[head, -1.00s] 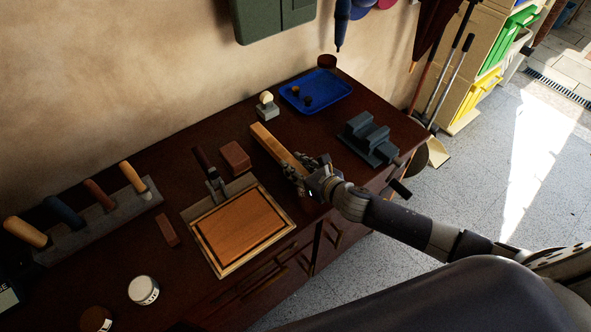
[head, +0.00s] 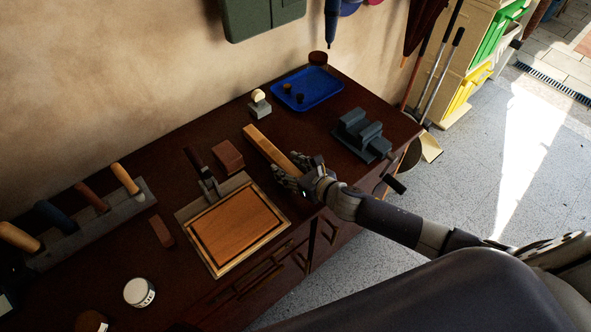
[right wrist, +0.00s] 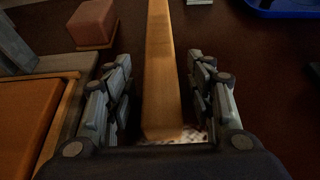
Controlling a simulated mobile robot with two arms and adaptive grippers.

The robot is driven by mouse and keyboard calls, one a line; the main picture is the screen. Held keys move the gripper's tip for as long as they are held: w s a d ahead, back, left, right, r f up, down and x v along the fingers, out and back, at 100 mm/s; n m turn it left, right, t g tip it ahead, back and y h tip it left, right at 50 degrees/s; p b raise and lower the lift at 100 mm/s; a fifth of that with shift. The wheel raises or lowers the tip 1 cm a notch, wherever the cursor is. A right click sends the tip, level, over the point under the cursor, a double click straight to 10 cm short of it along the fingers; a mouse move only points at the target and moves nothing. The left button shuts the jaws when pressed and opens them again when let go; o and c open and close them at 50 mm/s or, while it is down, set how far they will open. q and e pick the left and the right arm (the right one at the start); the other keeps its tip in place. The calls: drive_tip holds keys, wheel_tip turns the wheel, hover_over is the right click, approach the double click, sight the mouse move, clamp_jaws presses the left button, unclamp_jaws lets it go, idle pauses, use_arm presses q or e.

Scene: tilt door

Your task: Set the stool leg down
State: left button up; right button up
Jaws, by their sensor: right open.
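The stool leg is a light wooden bar (head: 266,146) that lies on the dark workbench top (head: 215,140). My right gripper (head: 291,176) is at the near end of the leg. In the right wrist view the leg (right wrist: 161,75) runs between the two fingers of the right gripper (right wrist: 160,100). The fingers are spread, with a gap on each side of the leg. My left gripper is in neither view.
A framed wooden board (head: 236,226) and a reddish block (head: 228,157) are left of the leg. A dark vise-like block (head: 361,134) is on the right, and a blue tray (head: 308,88) is behind. A tool rack (head: 93,228) stands at the left.

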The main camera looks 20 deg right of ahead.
drive_tip(key=b+v, duration=0.1)
drive_tip(key=v, duration=1.1)
drive_tip(key=shift+r, duration=0.15)
drive_tip(key=shift+w, duration=0.1)
